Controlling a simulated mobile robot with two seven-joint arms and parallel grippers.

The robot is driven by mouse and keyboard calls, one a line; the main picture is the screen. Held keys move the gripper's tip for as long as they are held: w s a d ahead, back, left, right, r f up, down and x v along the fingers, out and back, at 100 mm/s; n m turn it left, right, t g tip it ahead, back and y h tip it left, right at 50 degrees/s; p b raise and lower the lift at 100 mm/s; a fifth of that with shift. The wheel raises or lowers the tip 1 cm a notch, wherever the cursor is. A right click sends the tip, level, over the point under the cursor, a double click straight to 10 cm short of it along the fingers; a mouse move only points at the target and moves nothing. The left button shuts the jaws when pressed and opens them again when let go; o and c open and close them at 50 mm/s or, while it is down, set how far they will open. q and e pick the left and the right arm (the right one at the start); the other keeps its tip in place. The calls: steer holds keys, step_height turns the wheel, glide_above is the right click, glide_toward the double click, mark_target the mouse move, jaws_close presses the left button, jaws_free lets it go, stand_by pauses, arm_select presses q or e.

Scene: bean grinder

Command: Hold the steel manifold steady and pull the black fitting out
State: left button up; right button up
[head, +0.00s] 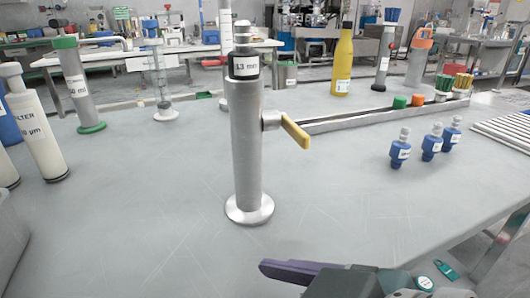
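The steel manifold (246,150) stands upright on a round foot near the middle of the grey table. A yellow-handled valve (295,131) sticks out from its right side. The black fitting (244,66), with a white size label, sits in the manifold's top and has a grey knob (242,33) above it. My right gripper (290,272) is low at the bottom edge, in front of the manifold and apart from it. One dark finger shows clearly, and the rest is cut off. My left gripper is not in view.
Three blue labelled fittings (432,145) stand to the right. White filter cylinders (40,135) and a green-capped steel cylinder (75,85) stand at left. A yellow bottle (342,65) and a rail (365,118) are behind. The table around the manifold's foot is clear.

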mark_target(256, 190)
steer(key=w+d+r+m+t, duration=0.1)
steer(key=w, duration=0.1)
steer(key=w+d+r+m+t+h, duration=0.1)
steer(key=w, duration=0.2)
steer(key=w+d+r+m+t, duration=0.1)
steer(key=w+m+t, duration=0.1)
steer(key=w, duration=0.1)
steer(key=shift+w+d+h, duration=0.15)
steer(key=shift+d+h, duration=0.1)
steer(key=shift+h, duration=0.05)
steer(key=shift+w, duration=0.3)
steer(key=x, duration=0.9)
steer(key=shift+w, duration=0.2)
jaws_close()
